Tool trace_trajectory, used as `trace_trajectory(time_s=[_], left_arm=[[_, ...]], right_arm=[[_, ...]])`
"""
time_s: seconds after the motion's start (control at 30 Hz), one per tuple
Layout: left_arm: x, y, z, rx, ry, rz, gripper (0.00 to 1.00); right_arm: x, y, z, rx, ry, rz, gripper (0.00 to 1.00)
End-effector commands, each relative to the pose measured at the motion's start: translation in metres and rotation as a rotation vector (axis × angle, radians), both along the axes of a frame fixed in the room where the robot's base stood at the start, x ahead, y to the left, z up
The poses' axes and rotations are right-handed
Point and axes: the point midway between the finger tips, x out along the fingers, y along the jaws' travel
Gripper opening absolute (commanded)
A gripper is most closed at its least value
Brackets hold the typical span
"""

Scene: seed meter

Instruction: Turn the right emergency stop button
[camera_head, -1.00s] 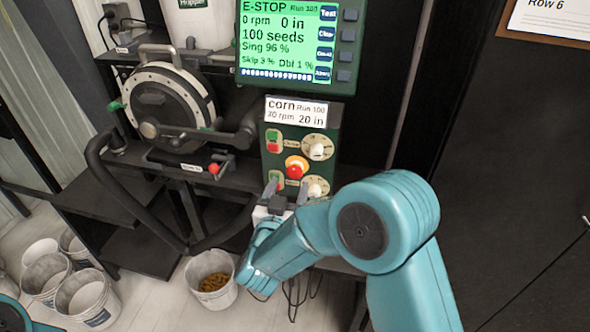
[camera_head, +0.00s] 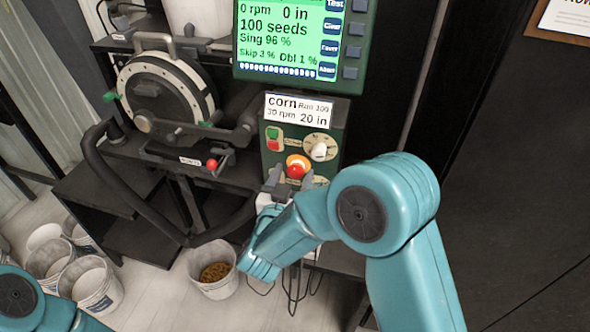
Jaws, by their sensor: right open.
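The emergency stop button (camera_head: 295,171) is a red mushroom head on an orange-yellow ring, on the green control panel (camera_head: 333,143) below the corn label. My right gripper (camera_head: 290,181) comes up from below, with its two fingers apart just under the button, one toward each side. It is open with nothing held between the fingers. I cannot tell whether a finger touches the button. The fingers and wrist hide most of the lower controls on the panel. My left arm (camera_head: 20,300) shows at the bottom left corner; its gripper is outside the picture.
A green-red switch (camera_head: 273,139) and a white knob (camera_head: 319,151) sit just above the button. The display (camera_head: 300,40) hangs over the panel. A seed meter disc (camera_head: 160,95) and a red-tipped lever (camera_head: 212,164) are at left. Buckets (camera_head: 213,291) stand on the floor.

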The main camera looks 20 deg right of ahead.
Motion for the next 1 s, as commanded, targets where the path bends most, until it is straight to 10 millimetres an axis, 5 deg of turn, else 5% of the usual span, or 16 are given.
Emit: trace_trajectory(time_s=[0.5, 0.7, 1.0], left_arm=[[0.0, 0.0, 0.001, 0.0, 0.0, 0.0, 0.43], [0.0, 0.0, 0.001, 0.0, 0.0, 0.0, 0.43], [0.0, 0.0, -0.009, 0.0, 0.0, 0.0, 0.43]], right_arm=[[-0.004, 0.003, 0.0, -0.001, -0.001, -0.001, 0.66], [-0.003, 0.002, 0.0, 0.0, 0.0, -0.001, 0.12], [-0.001, 0.0, -0.002, 0.034, -0.025, -0.001, 0.12]])
